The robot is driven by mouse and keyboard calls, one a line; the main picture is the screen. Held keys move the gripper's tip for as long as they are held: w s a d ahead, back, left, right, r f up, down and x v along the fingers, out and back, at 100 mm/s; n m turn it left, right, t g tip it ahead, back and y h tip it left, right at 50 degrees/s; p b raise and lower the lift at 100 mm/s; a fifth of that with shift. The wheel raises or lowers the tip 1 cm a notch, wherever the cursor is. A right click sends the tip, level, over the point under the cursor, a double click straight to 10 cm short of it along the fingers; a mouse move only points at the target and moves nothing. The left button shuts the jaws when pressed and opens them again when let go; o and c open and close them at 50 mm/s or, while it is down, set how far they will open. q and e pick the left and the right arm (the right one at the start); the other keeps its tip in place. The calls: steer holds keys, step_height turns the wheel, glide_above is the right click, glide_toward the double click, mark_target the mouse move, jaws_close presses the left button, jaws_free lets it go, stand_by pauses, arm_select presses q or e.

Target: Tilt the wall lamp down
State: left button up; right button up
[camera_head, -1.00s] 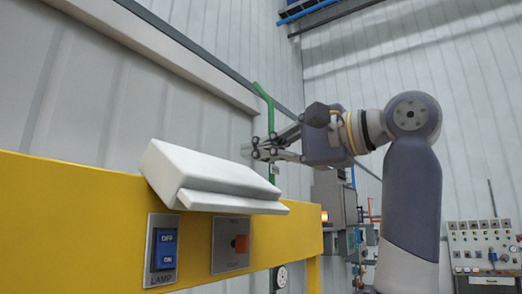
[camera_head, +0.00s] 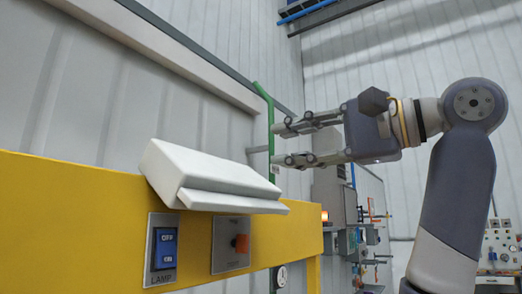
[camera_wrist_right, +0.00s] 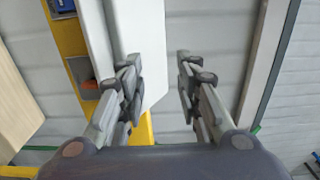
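The wall lamp (camera_head: 205,175) is a white wedge-shaped box with a thin lower lip, sitting tilted at the top of a yellow beam. My right gripper (camera_head: 280,146) is open and empty, to the right of the lamp and level with its upper part, apart from it. In the right wrist view the gripper (camera_wrist_right: 159,70) has its fingers spread, and the white lamp (camera_wrist_right: 148,40) shows beyond them, its edge between the fingertips in the picture. My left gripper is not in view.
The yellow beam (camera_head: 80,215) carries a blue lamp switch (camera_head: 165,248) and a plate with an orange-red button (camera_head: 240,243). A green pipe (camera_head: 270,115) runs up the wall behind the gripper. Control boxes (camera_head: 340,205) stand farther back.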

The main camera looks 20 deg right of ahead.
steer(key=v, duration=0.5)
steer(key=shift+s+d, duration=0.2)
steer(key=shift+s, duration=0.05)
